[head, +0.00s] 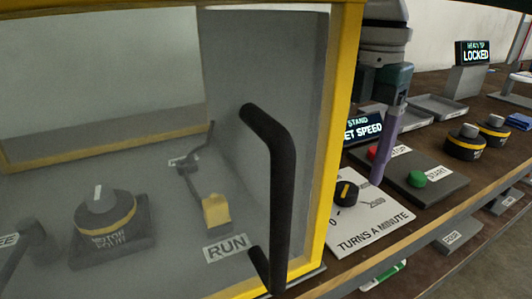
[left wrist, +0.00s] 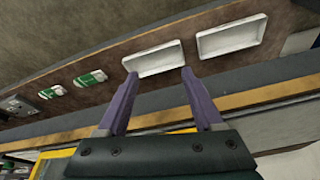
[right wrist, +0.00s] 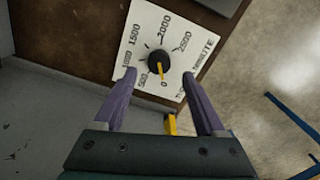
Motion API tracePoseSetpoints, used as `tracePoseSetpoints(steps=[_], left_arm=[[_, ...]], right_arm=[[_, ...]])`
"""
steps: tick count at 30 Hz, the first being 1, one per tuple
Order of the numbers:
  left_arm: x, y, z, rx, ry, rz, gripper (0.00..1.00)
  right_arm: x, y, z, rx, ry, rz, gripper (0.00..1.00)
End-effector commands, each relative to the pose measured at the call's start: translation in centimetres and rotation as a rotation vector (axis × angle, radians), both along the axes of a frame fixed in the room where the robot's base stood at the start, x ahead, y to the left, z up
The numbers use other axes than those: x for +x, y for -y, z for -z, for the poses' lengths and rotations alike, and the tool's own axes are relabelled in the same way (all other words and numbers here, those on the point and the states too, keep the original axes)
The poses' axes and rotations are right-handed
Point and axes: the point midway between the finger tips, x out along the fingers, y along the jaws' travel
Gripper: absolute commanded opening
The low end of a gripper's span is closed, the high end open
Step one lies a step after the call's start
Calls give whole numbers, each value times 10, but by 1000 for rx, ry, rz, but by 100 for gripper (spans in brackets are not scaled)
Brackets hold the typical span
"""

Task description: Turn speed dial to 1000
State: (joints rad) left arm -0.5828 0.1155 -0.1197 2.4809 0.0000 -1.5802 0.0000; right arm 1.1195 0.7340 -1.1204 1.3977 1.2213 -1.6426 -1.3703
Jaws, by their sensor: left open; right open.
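The speed dial (head: 346,192) is a black knob with a yellow pointer on a white plate (head: 372,226) marked TURNS A MINUTE. In the right wrist view the dial (right wrist: 159,61) points at 0, and the 1000 mark is left of the knob. My right gripper (right wrist: 159,77) is open, its purple fingertips to either side of the dial's lower edge in that view. In the head view a purple finger (head: 390,142) is behind and right of the dial, apart from it. My left gripper (left wrist: 160,75) is open and empty, away from the dial.
A yellow-framed clear guard with a black handle (head: 280,185) stands just left of the dial. Red (head: 373,152) and green (head: 417,178) buttons are to the right. A display (head: 364,128) reads SET SPEED partly hidden. White trays (left wrist: 152,58) show beyond my left gripper.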

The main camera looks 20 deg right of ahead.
Motion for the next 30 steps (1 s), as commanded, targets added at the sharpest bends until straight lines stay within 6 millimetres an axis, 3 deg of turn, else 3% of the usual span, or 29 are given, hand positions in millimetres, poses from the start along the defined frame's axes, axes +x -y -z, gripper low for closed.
tracePoseSetpoints(steps=[3, 7, 19, 30], left_arm=[[0, 0, 6, 0, 0, 0, 68], [0, 0, 9, 0, 0, 0, 68], [0, -1, 10, 6, 1, 5, 68], [1, -2, 10, 8, 2, 6, 68]], right_arm=[[-1, 0, 24, 0, -3, 1, 73], [0, 0, 40, 1, -1, 0, 73], [0, 0, 47, 0, 1, -1, 72], [0, 0, 47, 0, 0, 0, 30]])
